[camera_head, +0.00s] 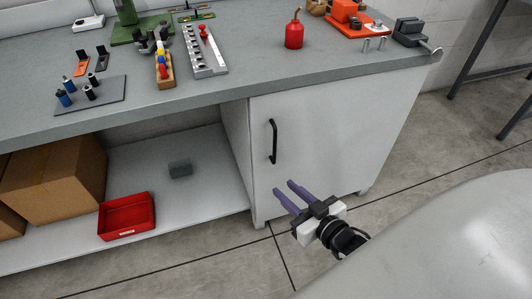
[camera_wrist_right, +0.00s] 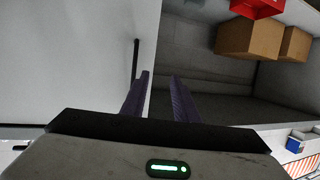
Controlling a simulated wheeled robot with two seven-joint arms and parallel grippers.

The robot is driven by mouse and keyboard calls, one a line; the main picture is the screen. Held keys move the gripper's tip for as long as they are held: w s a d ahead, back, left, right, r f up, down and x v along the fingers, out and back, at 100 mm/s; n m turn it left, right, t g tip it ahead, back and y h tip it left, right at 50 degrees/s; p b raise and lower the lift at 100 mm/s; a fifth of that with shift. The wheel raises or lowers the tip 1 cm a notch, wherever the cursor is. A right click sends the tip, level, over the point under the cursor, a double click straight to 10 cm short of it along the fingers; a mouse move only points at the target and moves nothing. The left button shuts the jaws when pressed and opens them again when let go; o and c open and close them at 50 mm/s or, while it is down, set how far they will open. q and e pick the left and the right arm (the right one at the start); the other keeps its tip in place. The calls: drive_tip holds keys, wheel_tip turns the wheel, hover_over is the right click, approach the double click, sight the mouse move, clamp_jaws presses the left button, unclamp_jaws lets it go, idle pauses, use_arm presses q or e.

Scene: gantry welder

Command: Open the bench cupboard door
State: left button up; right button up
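The bench cupboard door (camera_head: 335,135) is a white panel under the right part of the workbench, and it is shut. Its black vertical bar handle (camera_head: 273,141) sits near the door's left edge. My right gripper (camera_head: 283,192) is open and empty, in front of the door and below the handle in the head view. In the right wrist view the two purple fingers (camera_wrist_right: 160,95) stand apart. There the door (camera_wrist_right: 75,60) fills the left side, and the dark handle (camera_wrist_right: 136,60) shows beyond the left finger, apart from it. My left gripper is not in view.
On the benchtop (camera_head: 265,88) stand a red oil can (camera_head: 294,32), a vise (camera_head: 411,32) and several tools. Floor before the door is clear.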

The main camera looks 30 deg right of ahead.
sight(276, 139)
drive_tip(key=w+d+r+t+b, duration=0.2)
drive_tip(key=w+d+r+t, duration=0.15)
drive_tip(key=d, duration=0.25)
drive_tip(key=w+b, duration=0.1)
drive_tip(key=w, duration=0.9)
drive_tip(key=shift+w+h+b, duration=0.15)
drive_tip(key=shift+h+b, duration=0.2)
drive_tip(key=shift+h, duration=0.05)
clamp_jaws()
